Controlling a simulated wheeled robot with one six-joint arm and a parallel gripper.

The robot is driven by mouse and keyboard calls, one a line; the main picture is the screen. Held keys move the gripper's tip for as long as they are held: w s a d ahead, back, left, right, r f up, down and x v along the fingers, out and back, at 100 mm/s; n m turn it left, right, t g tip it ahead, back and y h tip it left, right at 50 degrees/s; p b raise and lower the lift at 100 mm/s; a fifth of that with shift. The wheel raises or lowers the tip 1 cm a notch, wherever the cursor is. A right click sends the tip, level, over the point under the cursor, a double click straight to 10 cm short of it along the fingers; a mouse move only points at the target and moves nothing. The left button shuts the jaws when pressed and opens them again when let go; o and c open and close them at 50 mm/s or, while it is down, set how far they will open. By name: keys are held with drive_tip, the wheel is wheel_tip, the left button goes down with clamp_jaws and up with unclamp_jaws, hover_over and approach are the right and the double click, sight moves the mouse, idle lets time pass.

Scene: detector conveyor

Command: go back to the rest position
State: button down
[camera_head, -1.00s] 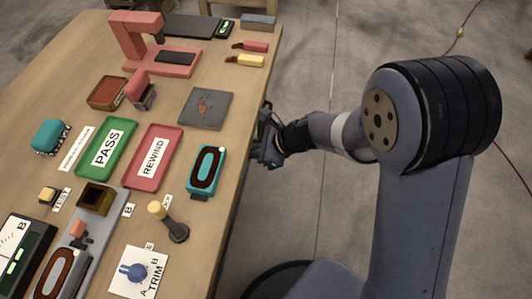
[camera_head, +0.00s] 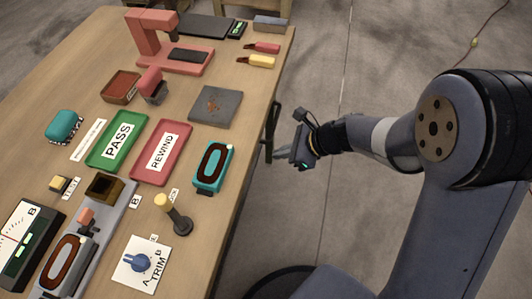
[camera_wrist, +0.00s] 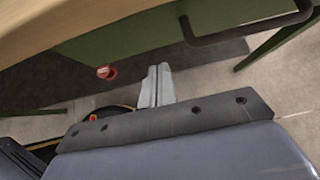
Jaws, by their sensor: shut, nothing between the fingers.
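My gripper (camera_head: 281,151) is beside the right edge of the wooden table (camera_head: 238,172) in the head view, over the floor side and near a dark bar handle (camera_head: 271,130). In the wrist view my gripper's fingers (camera_wrist: 158,72) are together with nothing between them. The handle (camera_wrist: 250,32) shows there at the upper right, apart from the fingers, on a green panel (camera_wrist: 120,42) below the table top.
The table holds a green PASS tray (camera_head: 117,141), a red REWIND tray (camera_head: 161,153), a teal coil device (camera_head: 213,166), a grey plate (camera_head: 215,106) and a yellow-topped lever (camera_head: 172,212). The floor (camera_head: 350,215) right of the table is open.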

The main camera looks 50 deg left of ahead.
drive_tip(key=v, duration=0.7)
drive_tip(key=shift+w, duration=0.1)
drive_tip(key=s+a+r+x, duration=0.1)
drive_tip(key=x, duration=1.1)
drive_tip(key=shift+a+r, duration=0.15)
drive_tip(key=shift+a, duration=0.2)
drive_tip(key=shift+s+d, duration=0.1)
drive_tip(key=shift+d, duration=0.05)
